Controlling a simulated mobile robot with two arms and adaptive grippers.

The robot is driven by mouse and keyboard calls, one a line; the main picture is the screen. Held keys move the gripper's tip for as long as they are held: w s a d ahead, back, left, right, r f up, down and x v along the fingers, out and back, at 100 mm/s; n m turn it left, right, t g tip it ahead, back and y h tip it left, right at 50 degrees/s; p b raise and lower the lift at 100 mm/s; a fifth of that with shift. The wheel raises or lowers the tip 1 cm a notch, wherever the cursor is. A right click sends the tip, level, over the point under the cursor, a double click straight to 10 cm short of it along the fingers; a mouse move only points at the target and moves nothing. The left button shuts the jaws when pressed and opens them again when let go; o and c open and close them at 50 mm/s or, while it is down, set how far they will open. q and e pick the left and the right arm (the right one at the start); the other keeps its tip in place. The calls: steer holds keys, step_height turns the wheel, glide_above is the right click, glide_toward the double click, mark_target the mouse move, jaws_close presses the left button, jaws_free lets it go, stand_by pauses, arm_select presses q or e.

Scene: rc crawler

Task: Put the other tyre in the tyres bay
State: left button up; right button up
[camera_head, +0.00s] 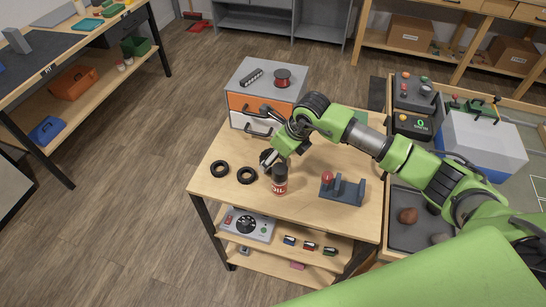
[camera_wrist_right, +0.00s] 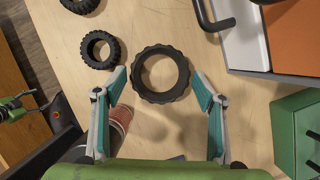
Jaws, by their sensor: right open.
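Three black tyres lie flat on the wooden table. In the head view the left tyre (camera_head: 212,169) and the middle tyre (camera_head: 239,176) lie clear near the table's left edge. The third tyre (camera_head: 264,153) is partly hidden by my right gripper (camera_head: 272,160). In the right wrist view this third tyre (camera_wrist_right: 138,76) lies flat ahead of and between the open fingertips of my right gripper (camera_wrist_right: 166,84), which hold nothing. Another tyre (camera_wrist_right: 88,51) lies to its left there. No tyres bay can be made out with certainty. My left gripper is out of view.
A drawer unit with an orange drawer (camera_head: 245,104) and a white drawer (camera_head: 240,122) stands behind. A grey stand (camera_head: 345,191) with a red knob is at right.

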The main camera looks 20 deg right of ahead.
steer(key=shift+w+a+f, duration=0.1)
steer(key=shift+w+f, duration=0.15)
steer(key=shift+f, duration=0.4)
steer(key=c, duration=0.8)
